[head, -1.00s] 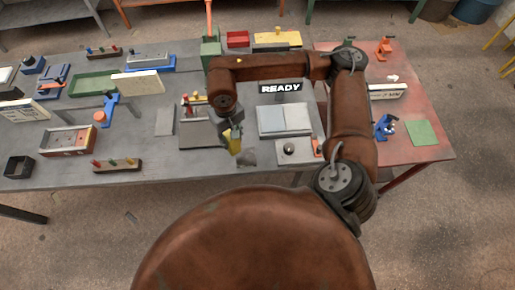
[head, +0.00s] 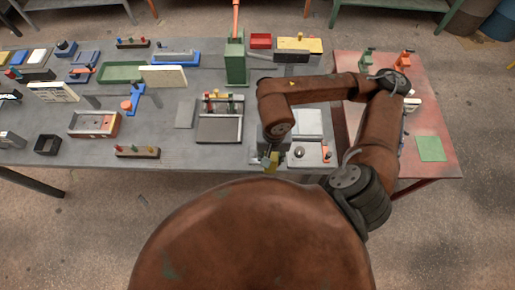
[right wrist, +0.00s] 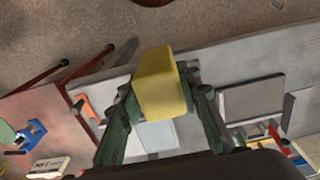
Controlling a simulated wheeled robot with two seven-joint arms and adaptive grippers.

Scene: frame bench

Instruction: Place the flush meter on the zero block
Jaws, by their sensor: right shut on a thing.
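My right gripper (head: 268,160) is shut on a yellow block-shaped thing, which I take as the flush meter (right wrist: 162,88). In the right wrist view it sits between the two green fingers. In the head view the gripper hangs over the front edge area of the bench, left of a plate with a round knob (head: 300,153). A pale grey flat block (head: 308,124) lies behind it, partly hidden by my arm. I cannot tell for sure which piece is the zero block. Whether the meter touches anything below is unclear. My left gripper is not in view.
A dark grey tray (head: 219,130) with coloured knobs behind it stands left of the gripper. A green post (head: 235,62) rises farther back. A red table (head: 440,110) adjoins at right.

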